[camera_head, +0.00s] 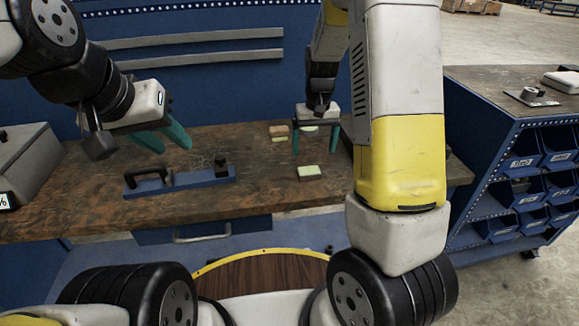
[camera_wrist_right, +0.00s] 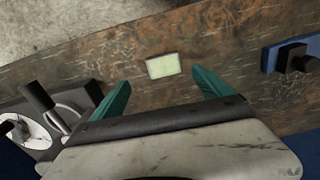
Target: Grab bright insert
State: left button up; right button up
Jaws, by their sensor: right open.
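A small pale yellow-green block, the bright insert (camera_head: 309,172), lies flat on the brown workbench in the head view. In the right wrist view a pale insert (camera_wrist_right: 163,66) lies on the bench just beyond and between the fingertips, not held. My right gripper (camera_head: 315,151) is open and empty, pointing down above the bench, slightly behind the insert in the head picture. Its teal fingers also show in the right wrist view (camera_wrist_right: 161,77). My left gripper (camera_head: 176,149) hangs at the left with its teal fingers apart and nothing visible between them.
A blue bar with a black handle (camera_head: 180,181) lies left of the insert. Small blocks, one tan (camera_head: 279,130), lie farther back. A grey box (camera_head: 30,160) stands at the left. In the right wrist view a dark device (camera_wrist_right: 50,120) sits beside the left finger.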

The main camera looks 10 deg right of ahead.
aim_at(309, 170)
jog(key=shift+a+f, duration=0.25)
jog(key=shift+f, duration=0.7)
jog(key=f, duration=0.7)
jog(key=shift+w+a+f, duration=0.1)
jog(key=shift+w+a, duration=0.1)
jog(key=shift+w, duration=0.15)
jog(key=shift+w, duration=0.1)
grip_shut()
